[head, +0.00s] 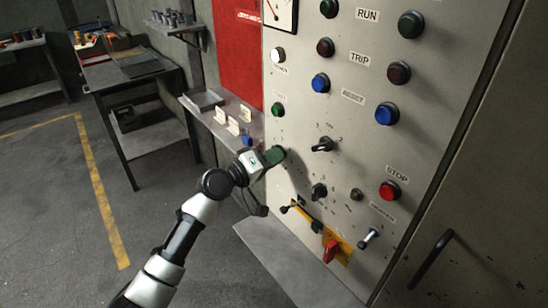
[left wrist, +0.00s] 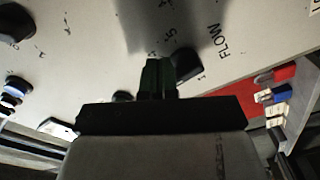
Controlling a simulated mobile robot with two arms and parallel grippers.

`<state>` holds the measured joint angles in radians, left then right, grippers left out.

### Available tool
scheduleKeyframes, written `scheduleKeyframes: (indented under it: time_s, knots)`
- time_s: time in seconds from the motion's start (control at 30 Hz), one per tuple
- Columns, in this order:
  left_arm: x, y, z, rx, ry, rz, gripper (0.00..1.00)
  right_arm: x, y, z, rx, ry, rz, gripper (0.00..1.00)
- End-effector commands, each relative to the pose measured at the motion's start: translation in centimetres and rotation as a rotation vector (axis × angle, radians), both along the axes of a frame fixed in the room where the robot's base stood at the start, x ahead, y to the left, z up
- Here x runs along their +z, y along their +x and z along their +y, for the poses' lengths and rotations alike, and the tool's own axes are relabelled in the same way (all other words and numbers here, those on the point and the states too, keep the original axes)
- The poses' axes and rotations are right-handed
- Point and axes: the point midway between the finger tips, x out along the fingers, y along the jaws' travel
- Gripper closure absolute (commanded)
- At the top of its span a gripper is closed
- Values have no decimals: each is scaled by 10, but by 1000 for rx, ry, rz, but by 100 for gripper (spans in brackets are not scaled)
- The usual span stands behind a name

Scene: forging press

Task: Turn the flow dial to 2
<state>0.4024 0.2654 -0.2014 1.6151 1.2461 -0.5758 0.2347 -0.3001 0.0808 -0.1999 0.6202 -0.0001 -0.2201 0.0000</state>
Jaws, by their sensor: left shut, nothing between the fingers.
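My left gripper (head: 276,155) reaches the left edge of the pale control panel (head: 345,120), its green fingers close against the panel face. In the left wrist view the same fingers (left wrist: 158,76) are shut and empty. A black knob (left wrist: 188,63), by the printed word FLOW and small numerals including 1 and 5, shows just right of the fingertips; this is the flow dial. The fingers partly cover it, and I cannot tell whether they touch it. Its pointer setting is not readable. In the head view the dial is hidden behind the gripper. My right gripper is not in view.
A black rotary switch (head: 323,145) and another black knob (head: 319,191) sit right of the gripper. A red stop button (head: 390,190) and a red handle (head: 331,250) on a yellow plate are lower. A grey shelf (head: 212,119) with small cards stands at left.

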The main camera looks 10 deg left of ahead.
Motion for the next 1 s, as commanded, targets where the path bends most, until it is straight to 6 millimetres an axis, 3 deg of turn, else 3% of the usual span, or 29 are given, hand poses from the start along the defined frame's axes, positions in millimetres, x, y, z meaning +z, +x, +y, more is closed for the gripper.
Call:
scheduleKeyframes:
  time_s: [1.0]
  knots:
    - [1,2,3,3,1,-2,100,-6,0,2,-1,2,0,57]
